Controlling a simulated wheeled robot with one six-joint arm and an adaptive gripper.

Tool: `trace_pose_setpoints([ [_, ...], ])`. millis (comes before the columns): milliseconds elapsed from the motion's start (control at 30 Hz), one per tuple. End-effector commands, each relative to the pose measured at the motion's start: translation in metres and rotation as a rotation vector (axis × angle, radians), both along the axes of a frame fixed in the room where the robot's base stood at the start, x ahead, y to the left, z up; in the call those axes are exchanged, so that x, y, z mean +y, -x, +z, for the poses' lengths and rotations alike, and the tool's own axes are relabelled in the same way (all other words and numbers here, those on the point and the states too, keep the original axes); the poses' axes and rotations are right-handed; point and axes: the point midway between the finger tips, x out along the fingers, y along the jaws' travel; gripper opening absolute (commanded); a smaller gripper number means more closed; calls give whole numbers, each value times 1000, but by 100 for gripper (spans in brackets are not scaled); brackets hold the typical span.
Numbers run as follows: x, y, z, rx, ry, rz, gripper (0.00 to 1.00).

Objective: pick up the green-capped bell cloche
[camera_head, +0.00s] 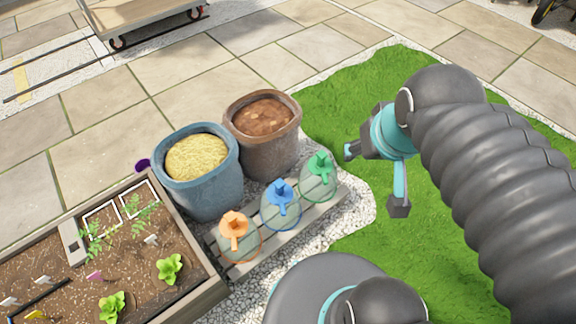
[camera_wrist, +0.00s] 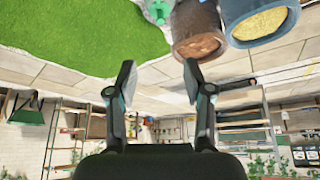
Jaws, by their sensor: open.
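The green-capped bell cloche (camera_head: 319,177) is a clear dome with a green knob. It stands at the right end of a grey slatted board (camera_head: 290,232), beside the blue-capped cloche (camera_head: 280,204) and the orange-capped cloche (camera_head: 235,236). My gripper (camera_head: 372,180) is open and empty, to the right of the green-capped cloche over the grass and apart from it. In the wrist view the open fingers (camera_wrist: 158,84) show with nothing between them. The green-capped cloche (camera_wrist: 157,10) is there at the top edge, partly cut off.
A brown pot of soil (camera_head: 270,150) and a blue pot of yellow grains (camera_head: 205,190) stand behind the board. A wooden planting bed (camera_head: 200,300) lies at left. Grass (camera_head: 345,90) and paving (camera_head: 90,115) are mostly open. A cart (camera_head: 135,15) stands at the back.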

Motion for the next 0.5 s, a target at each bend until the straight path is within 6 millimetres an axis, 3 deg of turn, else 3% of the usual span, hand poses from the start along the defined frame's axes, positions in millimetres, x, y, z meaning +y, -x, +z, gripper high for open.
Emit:
trace_pose_setpoints([
  [167, -5, -31, 0, 47, 21, 22, 51],
  [500, 4, -126, -29, 170, 81, 193, 51],
])
